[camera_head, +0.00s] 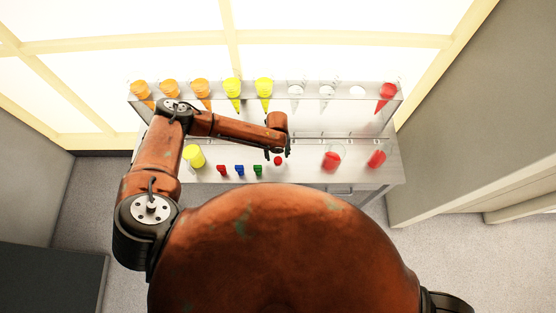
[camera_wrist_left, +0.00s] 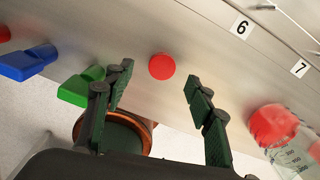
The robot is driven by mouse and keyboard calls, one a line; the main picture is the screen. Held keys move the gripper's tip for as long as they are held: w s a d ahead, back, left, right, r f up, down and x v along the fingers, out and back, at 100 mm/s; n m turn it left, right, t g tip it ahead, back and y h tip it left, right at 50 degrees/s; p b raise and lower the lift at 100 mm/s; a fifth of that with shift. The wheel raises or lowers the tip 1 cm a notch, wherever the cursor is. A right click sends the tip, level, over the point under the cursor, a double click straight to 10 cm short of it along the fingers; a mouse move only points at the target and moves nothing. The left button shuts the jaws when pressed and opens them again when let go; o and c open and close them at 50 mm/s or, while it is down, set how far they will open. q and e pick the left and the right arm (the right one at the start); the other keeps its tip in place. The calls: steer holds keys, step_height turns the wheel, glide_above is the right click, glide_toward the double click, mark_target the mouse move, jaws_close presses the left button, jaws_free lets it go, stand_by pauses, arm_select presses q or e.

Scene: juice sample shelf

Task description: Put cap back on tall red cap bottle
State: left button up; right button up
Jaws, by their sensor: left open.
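A round red cap (camera_head: 278,161) lies on the grey counter near its front edge. In the left wrist view the red cap (camera_wrist_left: 162,66) shows between and just beyond the fingertips, with clear space on both sides. My left gripper (camera_head: 277,155) is open above the cap; its spread fingers also show in the wrist view (camera_wrist_left: 160,75). A clear container with a red upper part (camera_head: 332,160) stands to the right of the cap, and its graduation marks show in the wrist view (camera_wrist_left: 278,128). Another red-topped container (camera_head: 376,158) is farther right. I cannot tell which is the tall bottle.
Small red (camera_head: 221,169), blue (camera_head: 239,170) and green (camera_head: 258,170) pieces lie left of the cap. A yellow container (camera_head: 194,156) stands beyond them. A raised rack (camera_head: 312,97) holds several coloured cones at the back. The counter between the cap and the clear container is free.

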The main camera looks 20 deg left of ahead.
mark_target(278, 160)
arm_select(q)
step_height(278, 160, down, 4)
steer(key=shift+d+f, duration=0.15)
stand_by(0.3)
steer(key=c, duration=0.8)
